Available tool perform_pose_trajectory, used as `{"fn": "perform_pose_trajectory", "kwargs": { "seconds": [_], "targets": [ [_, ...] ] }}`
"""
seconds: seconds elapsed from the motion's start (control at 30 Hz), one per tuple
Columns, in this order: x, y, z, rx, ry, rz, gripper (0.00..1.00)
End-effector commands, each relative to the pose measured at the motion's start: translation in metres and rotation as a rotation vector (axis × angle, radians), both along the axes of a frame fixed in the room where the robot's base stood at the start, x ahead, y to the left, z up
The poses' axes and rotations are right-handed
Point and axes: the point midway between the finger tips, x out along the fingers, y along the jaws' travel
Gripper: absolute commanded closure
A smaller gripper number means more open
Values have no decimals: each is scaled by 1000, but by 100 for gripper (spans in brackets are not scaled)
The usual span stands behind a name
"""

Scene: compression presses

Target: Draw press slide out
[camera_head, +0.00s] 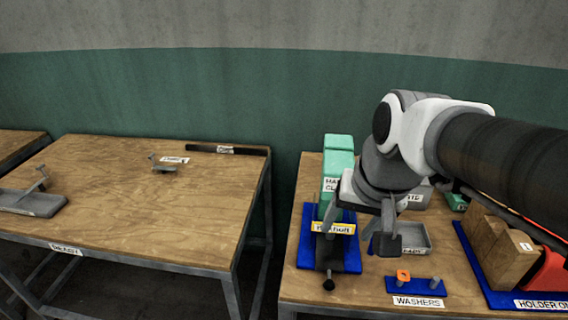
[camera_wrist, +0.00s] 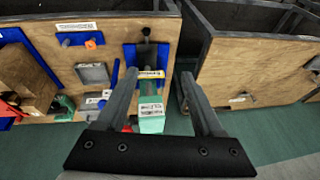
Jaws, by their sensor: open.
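The press stands at the left of the right-hand table. It has a green upright body (camera_head: 338,160) with a white label, a blue base (camera_head: 306,245) and a yellow label across its front. A dark slide (camera_head: 330,256) with a round black knob (camera_head: 328,284) points toward the table's front edge. My gripper (camera_head: 359,226) is open and empty, just right of the press, with one finger overlapping the yellow label. In the wrist view, the press's green body (camera_wrist: 151,118) shows between my open fingers (camera_wrist: 158,78). Whether a finger touches the press cannot be told.
A grey tray (camera_head: 415,238) lies right of my gripper. A blue washer board (camera_head: 416,287) with an orange piece sits in front. Wooden blocks (camera_head: 497,245) on a blue base stand at the right. The left table (camera_head: 140,205) is mostly bare.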

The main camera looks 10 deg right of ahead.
Motion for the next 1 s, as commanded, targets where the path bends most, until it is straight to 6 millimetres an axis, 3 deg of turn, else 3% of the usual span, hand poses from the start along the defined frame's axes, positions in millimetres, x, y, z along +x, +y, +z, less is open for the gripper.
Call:
{"fn": "perform_pose_trajectory", "kwargs": {
  "seconds": [0.03,0.3,0.43,0.73,1.0],
  "targets": [
    [11,-7,-33,32,38,-66,31],
    [57,-40,-117,166,182,-378,31],
    [68,-50,-140,199,220,-465,31],
    [75,-52,-163,214,239,-507,31],
    [82,-45,-219,213,241,-505,31]
  ]
}}
